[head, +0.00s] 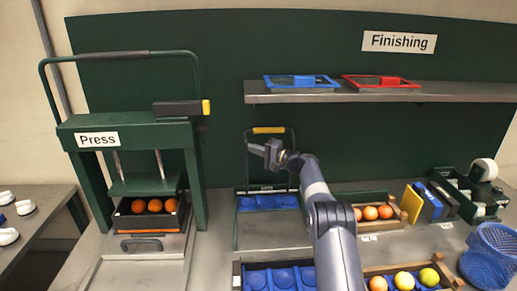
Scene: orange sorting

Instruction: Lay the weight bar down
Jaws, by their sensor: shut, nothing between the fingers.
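An upright thin dark bar frame with a yellow grip (269,130) stands over a dark green stand holding a blue cupped tray (268,202); it looks like the weight bar. My gripper (258,150) is shut and empty. It shows just below the yellow grip, in front of the frame; I cannot tell whether they touch. My arm hides part of the stand's right side. A black block with a yellow end (180,108) lies on top of the green press (120,131) at the left.
Oranges sit in a dark box (121,220) under the press. A shelf (440,92) above holds a blue-framed tray (302,82) and a red-framed tray (380,82). Crates with oranges stand right of my arm. A blue mesh basket (490,257) is at the right front.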

